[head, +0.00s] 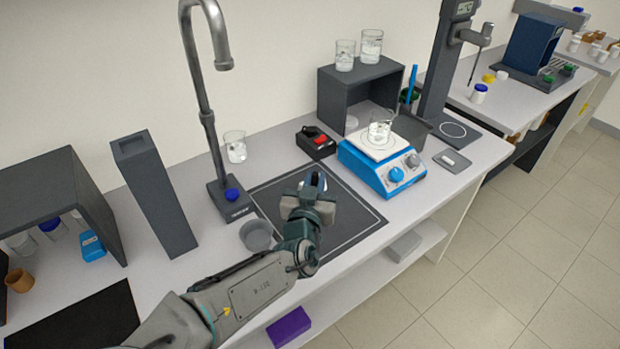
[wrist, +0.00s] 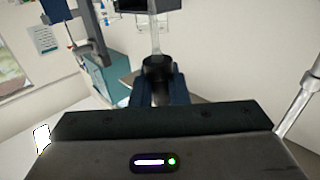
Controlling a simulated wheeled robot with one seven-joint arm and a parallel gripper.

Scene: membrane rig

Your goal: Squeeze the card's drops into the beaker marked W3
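My gripper (head: 314,182) is above the dark mat. In the wrist view its blue fingers (wrist: 156,88) are closed around a dark bulb-like piece with a clear stem (wrist: 155,42), which looks like a dropper. Clear beakers stand by the tap (head: 235,147), on the blue hotplate (head: 379,126), and on top of the dark box, one at left (head: 345,56) and one at right (head: 371,46). Their markings are too small to read, so I cannot tell which is W3. I cannot make out the task's card for certain.
The tall tap (head: 207,110) and a grey cup (head: 256,236) stand left of my gripper. The blue hotplate (head: 385,167) and a black device with a red part (head: 316,142) are behind and right. The dark mat (head: 351,211) has bare room.

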